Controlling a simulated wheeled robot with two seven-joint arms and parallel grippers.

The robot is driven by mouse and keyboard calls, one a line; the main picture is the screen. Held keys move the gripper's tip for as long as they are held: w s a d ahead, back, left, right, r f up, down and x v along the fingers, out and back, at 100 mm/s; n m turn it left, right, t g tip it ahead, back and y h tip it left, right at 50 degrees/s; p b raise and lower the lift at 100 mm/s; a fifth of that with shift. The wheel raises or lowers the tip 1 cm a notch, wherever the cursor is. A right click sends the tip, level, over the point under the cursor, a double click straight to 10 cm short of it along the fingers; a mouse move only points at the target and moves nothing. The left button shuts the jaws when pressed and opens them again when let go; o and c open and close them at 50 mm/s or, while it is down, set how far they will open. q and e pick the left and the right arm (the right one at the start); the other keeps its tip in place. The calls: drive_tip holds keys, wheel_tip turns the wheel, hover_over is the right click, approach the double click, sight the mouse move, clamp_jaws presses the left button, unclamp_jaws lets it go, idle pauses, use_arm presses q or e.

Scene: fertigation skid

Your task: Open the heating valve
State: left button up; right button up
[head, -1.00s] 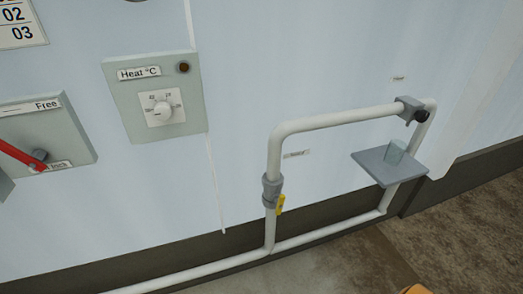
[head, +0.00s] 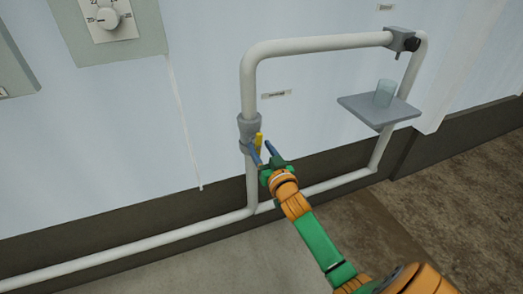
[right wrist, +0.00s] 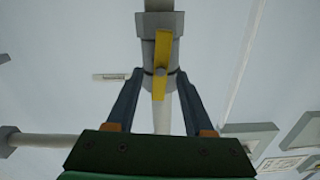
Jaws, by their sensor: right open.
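The heating valve (head: 248,128) is a grey body on the vertical part of a white pipe, with a yellow lever handle (head: 258,142). In the right wrist view the yellow handle (right wrist: 161,62) lies nearly in line with the pipe, slightly tilted. My right gripper (head: 260,150) is open at the valve. In the right wrist view its two blue fingers (right wrist: 159,78) stand on either side of the handle's lower part, with visible gaps. Whether the fingers reach the handle's depth cannot be told. My left gripper is in neither view.
A grey shelf (head: 360,106) holds a clear cup (head: 385,93). A heat dial panel (head: 140,38) is at upper left. The floor below is clear.

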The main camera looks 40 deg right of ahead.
drive_tip(key=shift+c, duration=0.2)
clamp_jaws()
drive_tip(key=shift+r+n+p, duration=0.1)
drive_tip(key=shift+n+p, duration=0.2)
drive_tip(key=shift+n, duration=0.5)
unclamp_jaws()
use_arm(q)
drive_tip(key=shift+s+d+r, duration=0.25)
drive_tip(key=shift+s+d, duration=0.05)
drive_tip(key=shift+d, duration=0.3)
use_arm(e)
drive_tip(key=shift+o, duration=0.2)
